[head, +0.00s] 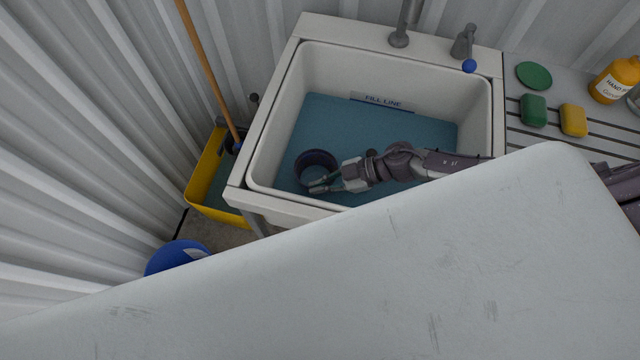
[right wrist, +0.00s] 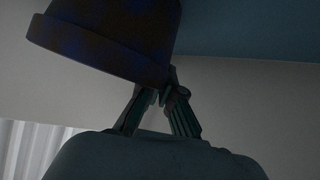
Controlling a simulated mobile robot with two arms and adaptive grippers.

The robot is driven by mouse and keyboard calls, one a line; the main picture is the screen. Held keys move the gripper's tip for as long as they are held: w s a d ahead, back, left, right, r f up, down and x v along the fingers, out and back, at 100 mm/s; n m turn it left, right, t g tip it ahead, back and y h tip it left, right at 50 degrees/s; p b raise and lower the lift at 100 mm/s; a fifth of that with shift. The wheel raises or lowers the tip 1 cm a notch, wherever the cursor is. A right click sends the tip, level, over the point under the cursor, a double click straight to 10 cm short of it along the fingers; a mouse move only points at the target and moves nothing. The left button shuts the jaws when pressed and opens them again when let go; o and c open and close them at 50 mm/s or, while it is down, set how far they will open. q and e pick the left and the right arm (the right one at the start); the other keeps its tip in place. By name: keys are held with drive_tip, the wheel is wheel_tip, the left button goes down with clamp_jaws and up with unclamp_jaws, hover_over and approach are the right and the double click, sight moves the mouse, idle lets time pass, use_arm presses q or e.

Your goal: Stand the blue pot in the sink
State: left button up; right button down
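The dark blue pot (head: 316,160) is inside the white sink (head: 272,110), near its front left corner, over the blue surface in the basin. Its open mouth faces up towards the head camera. My right gripper (head: 324,187) reaches in from the right, with its fingertips at the pot's near rim. In the right wrist view the pot (right wrist: 105,45) fills the upper left, and the gripper's fingers (right wrist: 167,88) come together at its rim edge. They look shut on the pot's wall. Whether the pot's base touches the basin is hidden. My left gripper is not in view.
A grey tap (head: 399,38) stands behind the basin. Right of it are a green sponge (head: 533,110), a yellow sponge (head: 573,120) and an orange soap bottle (head: 613,82). A yellow bucket (head: 207,170) with a wooden handle (head: 207,70) stands left of the sink. A blue round object (head: 172,256) is lower left.

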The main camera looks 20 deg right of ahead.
drive_tip(key=c, duration=1.3)
unclamp_jaws()
drive_tip(key=shift+d+r, duration=0.15)
drive_tip(key=shift+d, duration=0.05)
drive_tip(key=shift+p+v, duration=2.1)
drive_tip(key=shift+v, duration=3.75)
